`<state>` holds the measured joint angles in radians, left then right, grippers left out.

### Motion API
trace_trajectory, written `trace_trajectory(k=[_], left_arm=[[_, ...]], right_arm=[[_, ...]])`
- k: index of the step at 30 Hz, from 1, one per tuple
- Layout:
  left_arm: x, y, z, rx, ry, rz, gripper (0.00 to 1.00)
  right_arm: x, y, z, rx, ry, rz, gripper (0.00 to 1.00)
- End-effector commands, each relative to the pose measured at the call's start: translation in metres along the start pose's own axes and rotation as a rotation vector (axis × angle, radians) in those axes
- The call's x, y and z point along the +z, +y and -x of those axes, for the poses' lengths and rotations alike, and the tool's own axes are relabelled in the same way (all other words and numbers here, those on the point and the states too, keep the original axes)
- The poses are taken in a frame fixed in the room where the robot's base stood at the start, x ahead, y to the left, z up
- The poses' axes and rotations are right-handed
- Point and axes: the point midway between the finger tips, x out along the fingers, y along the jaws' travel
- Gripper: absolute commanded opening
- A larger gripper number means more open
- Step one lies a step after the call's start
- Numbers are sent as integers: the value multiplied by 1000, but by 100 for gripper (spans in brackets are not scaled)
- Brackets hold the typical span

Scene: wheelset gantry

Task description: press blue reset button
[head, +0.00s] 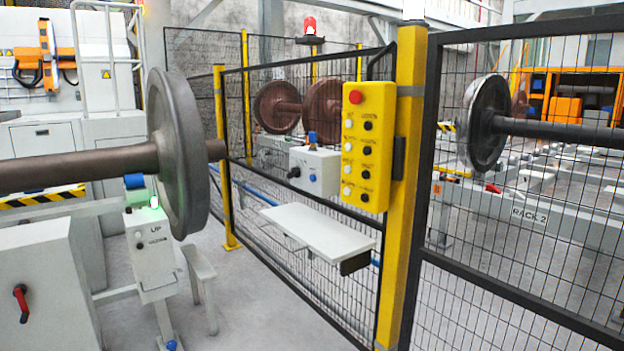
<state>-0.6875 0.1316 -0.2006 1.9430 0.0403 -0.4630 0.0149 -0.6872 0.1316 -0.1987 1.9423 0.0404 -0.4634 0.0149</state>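A small blue button (313,177) shows on the front of a light grey control box (314,169) at the fence, near the middle of the head view. A black knob (293,172) is on the same box, to the left of the blue button. A blue piece (312,137) stands on top of the box. No label beside the button is readable. Neither of my grippers is in the view.
A yellow pendant (367,146) with a red button hangs on the yellow post (404,200). A white shelf (318,231) juts out below the grey box. A large wheel on an axle (178,153) and a box marked UP (150,243) stand at left. Mesh fence (520,250) fills the right.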

Motion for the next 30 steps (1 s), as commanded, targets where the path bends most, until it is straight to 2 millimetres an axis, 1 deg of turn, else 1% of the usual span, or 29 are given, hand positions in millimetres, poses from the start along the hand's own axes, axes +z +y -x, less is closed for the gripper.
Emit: trace_trajectory(k=[7,8,9,13,30], left_arm=[[0,-1,0,-1,0,0,31],[0,-1,0,-1,0,0,30],[0,-1,0,-1,0,0,23],[0,-1,0,-1,0,0,1],[0,0,0,-1,0,0,0]], right_arm=[[0,0,0,-1,0,0,31],[0,0,0,-1,1,0,31],[0,0,0,-1,1,0,31],[0,-1,0,-1,1,0,31],[-1,-1,0,-2,1,0,31]])
